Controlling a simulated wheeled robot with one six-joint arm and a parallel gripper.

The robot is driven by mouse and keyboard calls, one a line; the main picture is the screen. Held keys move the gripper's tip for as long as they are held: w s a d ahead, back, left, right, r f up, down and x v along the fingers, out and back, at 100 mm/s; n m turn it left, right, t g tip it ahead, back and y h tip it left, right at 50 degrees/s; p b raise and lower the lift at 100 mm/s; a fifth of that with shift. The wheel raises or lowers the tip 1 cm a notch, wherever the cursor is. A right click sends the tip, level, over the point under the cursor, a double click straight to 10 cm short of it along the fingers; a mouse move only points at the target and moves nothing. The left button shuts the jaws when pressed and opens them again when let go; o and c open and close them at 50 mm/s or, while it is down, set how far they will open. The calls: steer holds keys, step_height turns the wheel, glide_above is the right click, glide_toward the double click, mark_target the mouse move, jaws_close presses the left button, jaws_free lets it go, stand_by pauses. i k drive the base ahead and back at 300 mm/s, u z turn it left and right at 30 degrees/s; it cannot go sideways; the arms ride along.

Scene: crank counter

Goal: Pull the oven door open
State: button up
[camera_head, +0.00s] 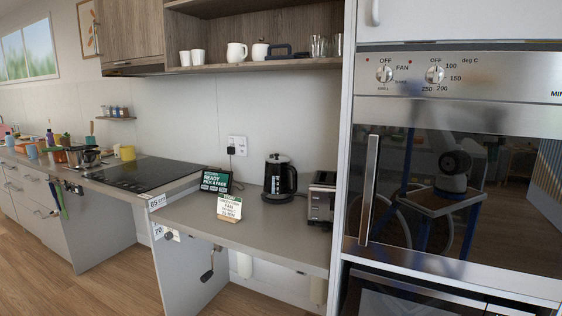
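The oven (455,165) is built into a tall white cabinet at the right. Its dark glass door (500,200) looks shut and reflects a robot arm on a stand. A vertical steel bar handle (370,190) runs along the door's left side. A steel panel (470,78) above the door carries two knobs, the left knob (384,74) and the right knob (435,74). My gripper is not in view, apart from what may be its reflection in the glass.
Left of the oven, a grey counter (265,222) holds a toaster (321,197), a black kettle (279,178), a tablet (216,181) and a small sign (229,207). A crank (207,270) hangs below its front edge. A second appliance (400,295) sits under the oven. Wooden floor shows at lower left.

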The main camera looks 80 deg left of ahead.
mark_target(470, 191)
steer(key=u, duration=1.25)
steer(key=i, duration=1)
